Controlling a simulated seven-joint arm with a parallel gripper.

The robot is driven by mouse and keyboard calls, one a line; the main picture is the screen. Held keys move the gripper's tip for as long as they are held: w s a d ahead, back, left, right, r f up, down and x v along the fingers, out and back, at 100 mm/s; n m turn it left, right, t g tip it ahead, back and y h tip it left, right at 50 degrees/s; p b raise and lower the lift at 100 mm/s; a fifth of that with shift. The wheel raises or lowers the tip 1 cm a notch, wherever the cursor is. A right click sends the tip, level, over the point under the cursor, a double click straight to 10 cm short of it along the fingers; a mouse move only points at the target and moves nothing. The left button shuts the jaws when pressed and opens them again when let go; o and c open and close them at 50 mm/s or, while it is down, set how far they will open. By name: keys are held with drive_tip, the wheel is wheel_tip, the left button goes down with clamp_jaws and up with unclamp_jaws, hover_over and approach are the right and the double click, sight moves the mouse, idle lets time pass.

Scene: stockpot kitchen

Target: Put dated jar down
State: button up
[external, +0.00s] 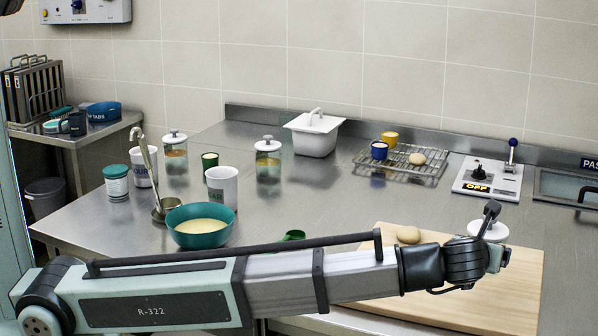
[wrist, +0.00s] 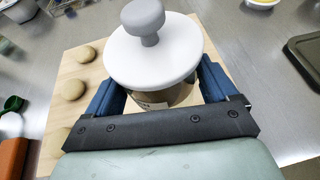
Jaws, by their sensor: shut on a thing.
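The jar (wrist: 152,58) has a wide white lid with a grey knob. It sits between the blue fingers of my gripper (wrist: 164,92) in the wrist view, and the gripper is shut on it. Below the lid a strip of its tan body and part of a pale label show; the writing cannot be read. In the external view its white lid (external: 482,231) shows behind my arm's end, over the right part of the wooden board (external: 515,290). The jar's base is hidden, so I cannot tell whether it touches the board.
Buns (wrist: 85,54) lie on the board left of the jar. Two similar lidded jars (external: 268,165) (external: 175,160), cups and a teal bowl (external: 201,226) stand on the left counter. A wire rack (external: 402,165) and a switch box (external: 487,179) are behind. Bare steel lies between rack and board.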

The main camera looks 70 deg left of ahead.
drive_tip(key=shift+f, duration=3.9)
drive_tip(key=shift+f, duration=0.15)
drive_tip(key=o, duration=1.9)
drive_tip(key=shift+c, duration=0.2)
drive_tip(key=shift+s+d+r, duration=0.1)
drive_tip(key=shift+s+r, duration=0.05)
drive_tip(key=shift+r, duration=0.05)
drive_tip(key=v, duration=1.1)
drive_tip(key=shift+s+d, duration=0.15)
drive_tip(key=shift+s, duration=0.1)
